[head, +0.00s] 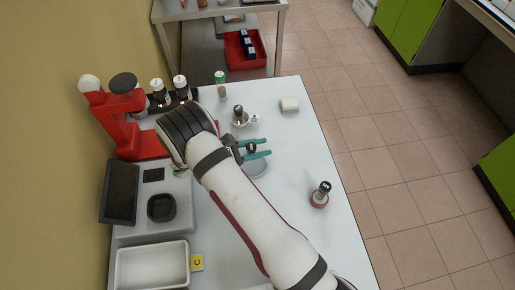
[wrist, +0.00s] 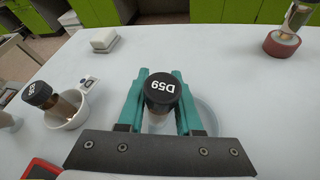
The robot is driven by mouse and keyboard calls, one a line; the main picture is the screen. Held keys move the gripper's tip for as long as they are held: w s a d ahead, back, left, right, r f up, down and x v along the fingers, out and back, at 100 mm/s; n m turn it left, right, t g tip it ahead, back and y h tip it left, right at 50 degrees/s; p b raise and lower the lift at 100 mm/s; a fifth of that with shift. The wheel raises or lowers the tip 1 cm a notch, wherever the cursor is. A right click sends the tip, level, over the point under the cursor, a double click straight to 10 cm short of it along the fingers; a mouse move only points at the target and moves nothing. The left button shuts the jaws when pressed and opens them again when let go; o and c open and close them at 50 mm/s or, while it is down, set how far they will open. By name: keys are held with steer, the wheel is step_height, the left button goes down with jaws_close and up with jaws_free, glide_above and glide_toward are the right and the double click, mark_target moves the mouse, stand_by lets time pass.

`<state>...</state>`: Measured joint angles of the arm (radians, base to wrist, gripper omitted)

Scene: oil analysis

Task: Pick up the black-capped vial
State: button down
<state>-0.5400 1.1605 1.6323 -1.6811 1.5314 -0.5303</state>
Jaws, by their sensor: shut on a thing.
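My gripper (head: 267,148) has teal fingers and is shut on a black-capped vial (head: 251,148). A pale round dish (head: 257,168) lies below the gripper and shows behind the right finger in the wrist view (wrist: 208,112). Whether the vial touches the dish or table, I cannot tell.
Another black-capped vial (head: 238,110) stands in a white cup (head: 240,121). A third (head: 323,188) stands in a reddish round holder (head: 319,201). A green-capped vial (head: 220,80), a white block (head: 289,104), a red device (head: 117,122) and a scale (head: 180,204) surround the area.

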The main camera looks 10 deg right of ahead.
steer(key=r, duration=0.1)
steer(key=d+r, duration=0.1)
steer(key=r, duration=0.2)
steer(key=shift+s+d+r, duration=0.1)
steer(key=shift+s+d, duration=0.05)
steer(key=shift+s, duration=0.15)
steer(key=s+d+r+n+t+y, duration=0.25)
steer(key=s+d+r+n, duration=0.3)
steer(key=d, duration=0.35)
steer(key=shift+n+t, duration=0.25)
steer(key=shift+n, duration=0.1)
steer(key=w+a+f, duration=0.1)
steer(key=a+f, duration=0.1)
steer(key=a, duration=0.1)
steer(key=w+a+f, duration=0.2)
steer(key=a, duration=0.2)
steer(key=w+a+f, duration=0.1)
steer(key=a+f, duration=0.1)
steer(key=a, duration=0.1)
steer(key=shift+w+a+f, duration=0.2)
steer(key=shift+w, duration=0.15)
step_height(320, 180, down, 4)
steer(key=shift+w+a+f, duration=0.1)
steer(key=shift+a, duration=0.05)
steer(key=shift+f, duration=0.1)
steer(key=c, duration=0.6)
jaws_free()
